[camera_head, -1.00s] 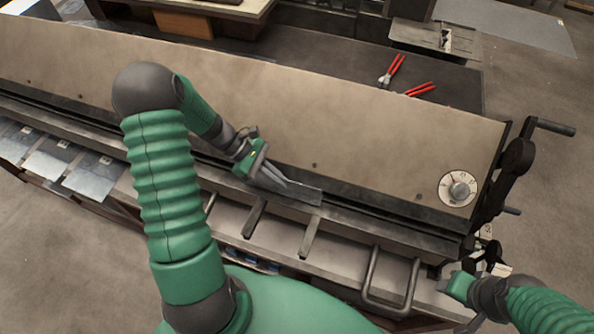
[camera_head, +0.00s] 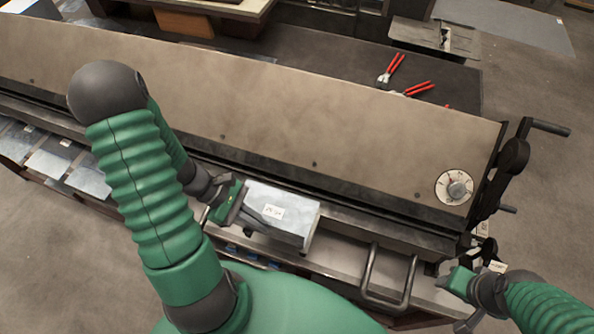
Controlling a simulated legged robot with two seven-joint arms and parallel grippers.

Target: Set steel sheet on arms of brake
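The steel sheet (camera_head: 292,217) is a small grey rectangle with a white label, in the middle of the head view. My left gripper (camera_head: 238,203) is shut on its left edge. The sheet lies over the front arms of the brake (camera_head: 330,110); I cannot tell whether it touches them. It hides most of the arms that stick out there. My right gripper (camera_head: 461,281) is at the lower right, near the brake's right end and away from the sheet. Its fingers are too small to tell open from shut.
More labelled sheets (camera_head: 52,160) lie in a row at the left. A bent handle (camera_head: 388,283) sticks out at the front right of the brake. A dial (camera_head: 457,187) and a crank (camera_head: 535,127) are at its right end. Red-handled pliers (camera_head: 391,69) lie on the dark surface behind.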

